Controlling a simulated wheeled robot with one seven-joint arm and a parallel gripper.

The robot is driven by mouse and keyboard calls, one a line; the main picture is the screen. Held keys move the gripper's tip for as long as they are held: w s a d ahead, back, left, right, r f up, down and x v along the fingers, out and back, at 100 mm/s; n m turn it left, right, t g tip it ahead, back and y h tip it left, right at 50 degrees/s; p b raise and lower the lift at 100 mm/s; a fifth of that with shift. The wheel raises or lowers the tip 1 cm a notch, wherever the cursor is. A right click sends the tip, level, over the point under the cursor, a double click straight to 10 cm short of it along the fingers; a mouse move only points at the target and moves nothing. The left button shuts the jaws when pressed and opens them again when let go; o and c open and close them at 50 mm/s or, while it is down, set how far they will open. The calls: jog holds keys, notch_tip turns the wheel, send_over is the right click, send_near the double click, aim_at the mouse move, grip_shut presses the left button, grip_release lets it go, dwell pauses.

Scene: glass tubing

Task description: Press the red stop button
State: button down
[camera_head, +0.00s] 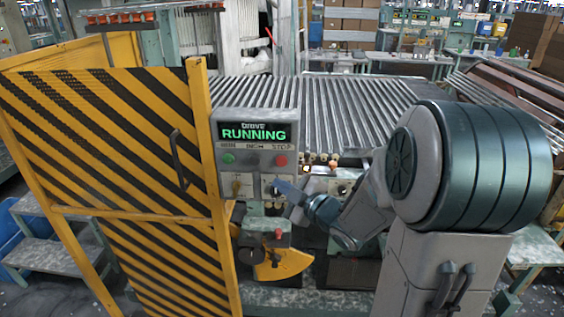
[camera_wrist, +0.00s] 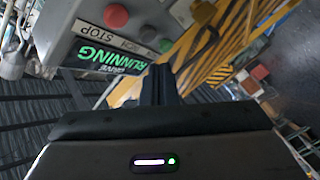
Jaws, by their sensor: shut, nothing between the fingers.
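The red stop button (camera_head: 281,160) sits at the right of the button row on a grey control panel (camera_head: 218,122), under a display reading "DRIVE RUNNING". In the wrist view the red button (camera_wrist: 115,15) is at upper left, beside the "STOP" label (camera_wrist: 90,32). My gripper (camera_head: 278,186) is in front of the panel, just below the red button in the head view. In the wrist view my gripper (camera_wrist: 162,72) is shut and empty, its fingertips below and right of the red button. I see no contact with the button.
A green button (camera_head: 228,158) is at the row's left, with a pale button (camera_wrist: 147,33) between. A second red button (camera_head: 279,233) is on a lower box above a yellow sector (camera_head: 285,263). A striped yellow-black guard (camera_head: 110,150) stands left; metal rollers (camera_head: 340,105) lie behind.

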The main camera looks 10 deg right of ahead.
aim_at(277, 163)
jog(key=shift+w+d, duration=0.35)
jog(key=shift+w, duration=0.65)
jog(key=shift+w+d, duration=0.35)
jog(key=shift+w, duration=0.7)
jog(key=shift+w+d, duration=0.35)
jog(key=shift+w, duration=0.75)
jog(key=shift+w+d, duration=0.15)
jog(key=shift+w, duration=0.2)
jog(key=shift+w+d, duration=0.1)
jog(key=shift+w, duration=0.35)
jog(key=shift+s+b, duration=0.1)
jog(key=shift+b, duration=0.25)
jog(key=shift+s+a+b, duration=0.25)
jog(key=shift+s+b, duration=0.05)
jog(key=shift+s, duration=0.45)
